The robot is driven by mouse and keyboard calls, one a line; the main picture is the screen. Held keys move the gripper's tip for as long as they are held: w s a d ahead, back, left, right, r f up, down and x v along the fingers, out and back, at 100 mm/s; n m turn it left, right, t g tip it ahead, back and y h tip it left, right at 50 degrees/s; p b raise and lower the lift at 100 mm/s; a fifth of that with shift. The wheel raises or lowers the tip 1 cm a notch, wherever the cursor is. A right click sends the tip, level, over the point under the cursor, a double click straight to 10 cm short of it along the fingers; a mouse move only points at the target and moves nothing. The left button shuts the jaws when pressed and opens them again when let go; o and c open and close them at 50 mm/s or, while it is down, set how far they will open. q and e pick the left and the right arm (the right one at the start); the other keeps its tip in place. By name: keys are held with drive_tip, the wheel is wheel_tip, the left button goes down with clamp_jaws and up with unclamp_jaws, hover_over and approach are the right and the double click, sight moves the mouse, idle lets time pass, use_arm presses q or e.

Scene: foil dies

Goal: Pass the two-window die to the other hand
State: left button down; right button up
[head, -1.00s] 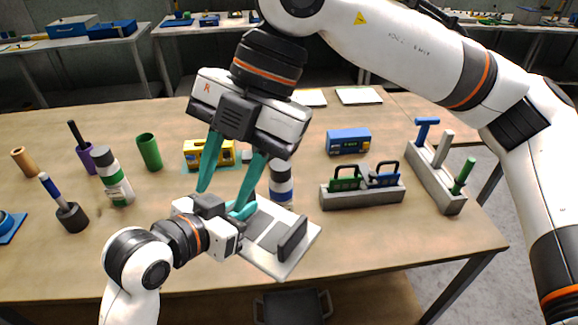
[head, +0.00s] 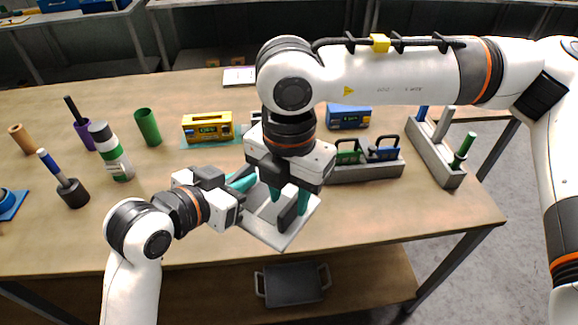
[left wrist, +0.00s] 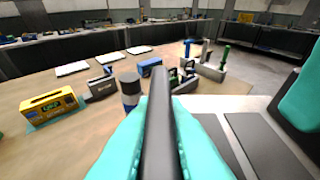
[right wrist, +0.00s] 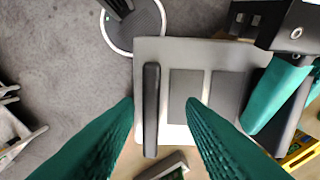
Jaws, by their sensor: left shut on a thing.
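The two-window die (head: 262,232) is a pale plate with two dark windows and a dark upright bar grip on each side. My left gripper (left wrist: 160,125) is shut on one bar and holds the die above the table's front edge. My right gripper (head: 289,207) points down over the other bar (right wrist: 151,112). In the right wrist view its fingers (right wrist: 161,106) are open, one on each side of that bar, with gaps. The two windows (right wrist: 228,95) show between the bars. My left gripper's teal finger also shows at right there.
A yellow device (head: 208,127) and a blue device (head: 348,116) stand behind. A grey rack (head: 365,171) with green and blue handles is right of my right gripper. Bottles and cups stand left. A dark tray (head: 292,285) lies on the lower shelf.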

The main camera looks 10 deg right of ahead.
use_arm(q)
drive_tip(key=shift+r, duration=0.1)
use_arm(e)
drive_tip(key=shift+f, duration=0.9)
clamp_jaws()
use_arm(q)
drive_tip(key=c, duration=1.8)
unclamp_jaws()
drive_tip(key=shift+s+d, duration=0.1)
drive_tip(key=shift+c, duration=0.2)
use_arm(e)
drive_tip(key=shift+a+r, duration=0.1)
drive_tip(key=shift+a, duration=0.05)
use_arm(q)
drive_tip(key=o, duration=0.4)
drive_tip(key=shift+o, duration=0.2)
